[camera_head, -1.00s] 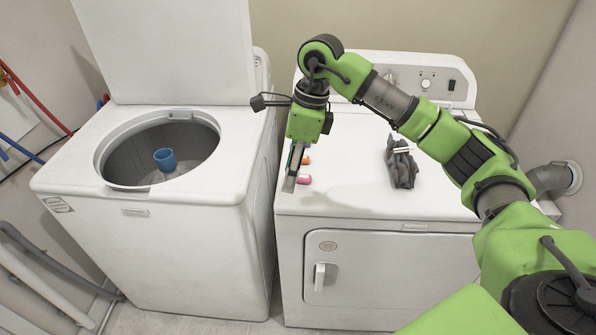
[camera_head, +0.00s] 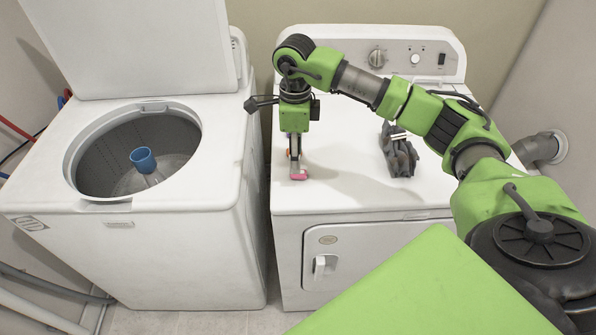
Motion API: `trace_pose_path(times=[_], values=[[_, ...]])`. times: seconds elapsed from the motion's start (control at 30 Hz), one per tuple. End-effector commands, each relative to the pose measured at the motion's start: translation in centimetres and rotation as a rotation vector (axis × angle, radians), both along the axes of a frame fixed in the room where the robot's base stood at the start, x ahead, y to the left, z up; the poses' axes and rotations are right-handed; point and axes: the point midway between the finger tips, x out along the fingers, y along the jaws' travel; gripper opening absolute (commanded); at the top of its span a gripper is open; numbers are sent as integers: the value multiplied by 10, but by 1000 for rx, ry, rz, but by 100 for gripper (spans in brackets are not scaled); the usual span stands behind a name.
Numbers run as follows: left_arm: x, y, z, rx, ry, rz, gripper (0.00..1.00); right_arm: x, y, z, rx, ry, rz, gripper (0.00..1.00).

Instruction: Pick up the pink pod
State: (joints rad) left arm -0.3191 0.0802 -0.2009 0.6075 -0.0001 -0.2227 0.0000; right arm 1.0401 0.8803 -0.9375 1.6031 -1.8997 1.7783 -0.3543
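The pink pod (camera_head: 300,176) lies on the white dryer top, near its front left edge. My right gripper (camera_head: 296,173) points down at the pod, with its fingertips at or just beside it. The fingers show nearly edge-on and partly cover the pod, so I cannot tell whether they are open or touching it. A bit of an orange pod (camera_head: 287,153) shows behind the fingers. My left gripper is not in view.
The dryer (camera_head: 355,190) has a dark grey crumpled item (camera_head: 399,152) on its top, right of the gripper. The open washer (camera_head: 205,190) stands to the left, with a blue-topped agitator (camera_head: 143,160) inside. A narrow gap separates the machines.

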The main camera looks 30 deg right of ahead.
Motion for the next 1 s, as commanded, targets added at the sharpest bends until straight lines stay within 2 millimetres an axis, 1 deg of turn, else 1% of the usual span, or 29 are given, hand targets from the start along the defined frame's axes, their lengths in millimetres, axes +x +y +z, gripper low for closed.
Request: trace_pose_path(times=[0.03,0.1,0.2,0.23,0.3,0.4,0.5,0.67,0.7,0.73,0.77,0.8,0.83,1.0], values=[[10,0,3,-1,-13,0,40,-1,-1,-2,0,3,0,40],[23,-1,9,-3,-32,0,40,-2,-2,-8,-1,4,-1,40],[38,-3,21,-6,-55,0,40,-4,-4,-21,0,6,-2,40],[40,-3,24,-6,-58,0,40,-5,-5,-26,0,6,-2,40],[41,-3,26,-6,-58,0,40,-4,-5,-37,0,5,-1,40],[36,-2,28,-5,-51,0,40,-4,-5,-48,0,2,0,40],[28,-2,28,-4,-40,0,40,-3,-5,-53,0,1,0,40],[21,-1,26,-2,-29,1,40,-3,-5,-53,0,0,0,40],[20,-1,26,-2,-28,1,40,-3,-5,-53,0,0,0,35],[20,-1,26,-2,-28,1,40,-3,-5,-53,0,0,0,27],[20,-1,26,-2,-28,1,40,-3,-5,-53,0,0,0,20],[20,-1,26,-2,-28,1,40,-3,-5,-53,0,0,0,9],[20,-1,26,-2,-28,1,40,-3,-5,-53,0,0,0,7],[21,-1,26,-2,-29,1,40,-3,-5,-53,0,0,0,7]])
